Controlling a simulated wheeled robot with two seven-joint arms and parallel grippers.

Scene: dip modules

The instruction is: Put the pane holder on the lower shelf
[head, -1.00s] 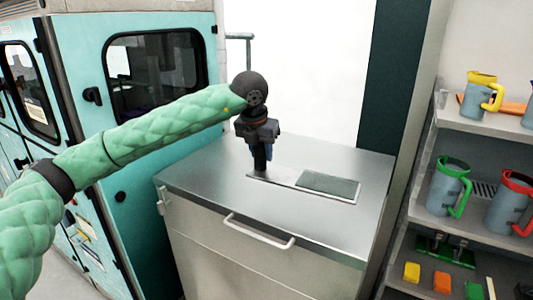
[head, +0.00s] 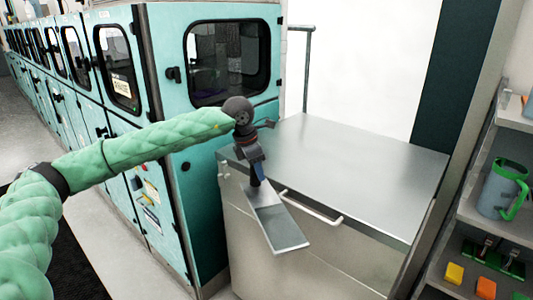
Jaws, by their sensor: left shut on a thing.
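The pane holder (head: 281,228) is a flat grey metal plate with a raised rim. My left gripper (head: 259,178) is shut on one end of it, and the plate hangs tilted downward in front of the metal cabinet. The lower shelf of the rack at the right is partly in view (head: 478,272), cut off by the picture's edge. My right gripper is out of view.
The metal cabinet (head: 365,180) has a bare top and a bar handle (head: 312,208) on its front. Teal machines (head: 165,50) line the left. The rack holds a green-rimmed jug (head: 497,190), a yellow block (head: 454,274) and an orange block (head: 486,288).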

